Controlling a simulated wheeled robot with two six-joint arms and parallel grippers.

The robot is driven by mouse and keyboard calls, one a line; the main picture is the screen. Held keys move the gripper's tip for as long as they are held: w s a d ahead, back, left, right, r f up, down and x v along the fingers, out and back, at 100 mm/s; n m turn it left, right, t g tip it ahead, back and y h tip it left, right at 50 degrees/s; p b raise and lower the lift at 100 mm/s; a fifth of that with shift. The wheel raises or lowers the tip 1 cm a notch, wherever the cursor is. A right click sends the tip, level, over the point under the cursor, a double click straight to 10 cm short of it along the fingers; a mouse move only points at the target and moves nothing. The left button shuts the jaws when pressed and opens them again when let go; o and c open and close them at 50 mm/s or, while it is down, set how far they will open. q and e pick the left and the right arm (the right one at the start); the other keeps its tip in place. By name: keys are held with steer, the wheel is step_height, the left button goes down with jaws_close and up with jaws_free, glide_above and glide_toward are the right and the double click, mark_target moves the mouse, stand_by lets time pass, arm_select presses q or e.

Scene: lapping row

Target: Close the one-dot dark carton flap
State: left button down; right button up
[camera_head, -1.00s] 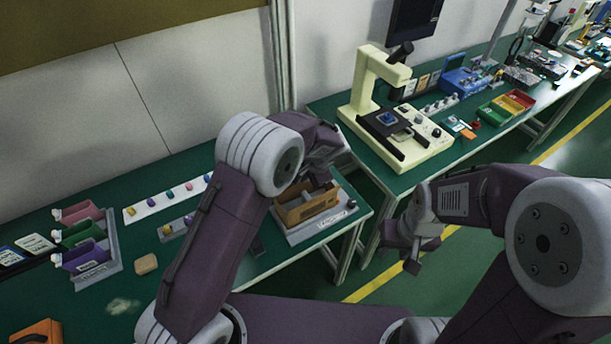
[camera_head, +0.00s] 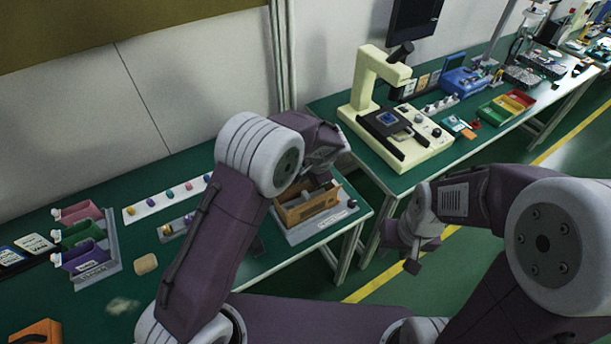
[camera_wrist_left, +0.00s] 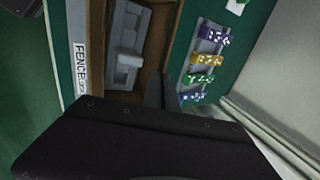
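The brown open-topped carton (camera_head: 308,207) stands on a grey labelled base (camera_head: 330,226) at the right end of the near table. In the left wrist view its brown inside (camera_wrist_left: 164,38) shows, with a grey part (camera_wrist_left: 126,48) in it. A dark strip (camera_wrist_left: 97,40) runs along one side of the carton; I cannot tell whether it is the dark flap, and no dot is readable. My left gripper (camera_wrist_left: 161,92) is over the carton, its dark fingertips close together, apparently empty. My right gripper (camera_head: 413,262) hangs over the floor, its opening unclear.
A strip of coloured pieces (camera_head: 170,195) lies left of my left arm. Small coloured bins (camera_head: 85,238) and a tan block (camera_head: 146,263) are further left. A cream machine (camera_head: 400,135) stands on the far table. A gap separates the tables.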

arm_select(q)
steer(key=t+y+b, duration=0.1)
steer(key=b, duration=0.4)
steer(key=s+f+t+y+b, duration=0.1)
steer(key=b, duration=0.4)
steer(key=d+f+t+y+b, duration=0.1)
steer(key=t+b, duration=0.1)
steer(key=b, duration=0.4)
steer(key=shift+s, duration=0.15)
steer(key=shift+r+t, duration=0.3)
steer(key=shift+r, duration=0.05)
steer(key=c, duration=2.1)
jaws_free()
steer(key=o, duration=0.5)
steer(key=shift+c, duration=0.2)
steer(key=shift+r, duration=0.1)
steer(key=p+v, duration=0.1)
steer(key=v, duration=0.8)
steer(key=shift+d, duration=0.1)
